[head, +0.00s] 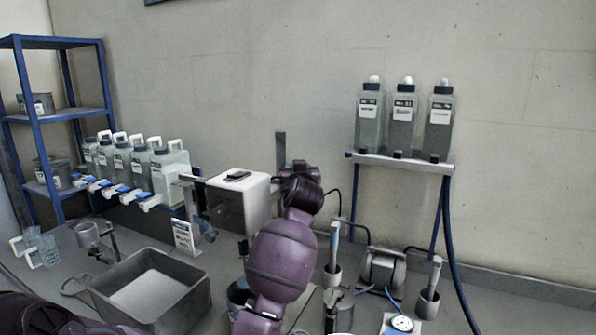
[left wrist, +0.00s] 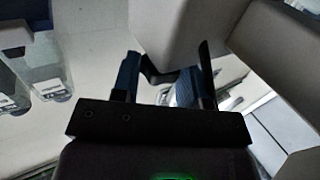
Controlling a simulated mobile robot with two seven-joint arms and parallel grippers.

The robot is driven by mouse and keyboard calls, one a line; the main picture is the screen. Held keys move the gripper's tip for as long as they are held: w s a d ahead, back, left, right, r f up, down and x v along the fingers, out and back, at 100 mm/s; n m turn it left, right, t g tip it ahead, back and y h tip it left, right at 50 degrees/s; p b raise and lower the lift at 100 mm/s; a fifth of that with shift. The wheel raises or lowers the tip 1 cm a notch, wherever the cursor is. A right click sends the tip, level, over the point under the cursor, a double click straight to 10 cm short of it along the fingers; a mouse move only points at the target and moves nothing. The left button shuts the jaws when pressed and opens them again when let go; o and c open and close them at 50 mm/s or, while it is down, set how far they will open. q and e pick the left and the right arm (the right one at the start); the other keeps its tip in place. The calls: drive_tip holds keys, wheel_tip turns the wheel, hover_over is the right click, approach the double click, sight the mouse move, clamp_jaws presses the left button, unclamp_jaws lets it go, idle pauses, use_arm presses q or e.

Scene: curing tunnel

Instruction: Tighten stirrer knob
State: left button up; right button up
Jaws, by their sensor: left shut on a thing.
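The stirrer (head: 241,205) has a pale box-shaped head with a dark grey front and a small black part on top. My left gripper (head: 300,170) is at the right side of this head. In the left wrist view, the pale housing (left wrist: 185,28) is close in front of my left gripper (left wrist: 167,62). Its two dark fingers stand apart, shut on a small dark part, the stirrer knob (left wrist: 155,73), beside the housing. The head view hides the knob behind the gripper and wrist. My right gripper is not in view.
A grey tub (head: 190,296) stands left of my arm. Jugs (head: 168,172) line a ledge at the left by a blue shelf (head: 62,117). Several bottles (head: 403,118) stand on a raised rack (head: 400,161) at the right. A pump (head: 383,270) and holders crowd the bench at right.

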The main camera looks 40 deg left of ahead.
use_arm(q)
drive_tip(key=shift+r, duration=0.1)
drive_tip(key=o, duration=0.9)
drive_tip(key=b+v, duration=0.1)
drive_tip(key=v, duration=0.9)
drive_tip(key=shift+s+d, duration=0.25)
drive_tip(key=shift+d, duration=0.05)
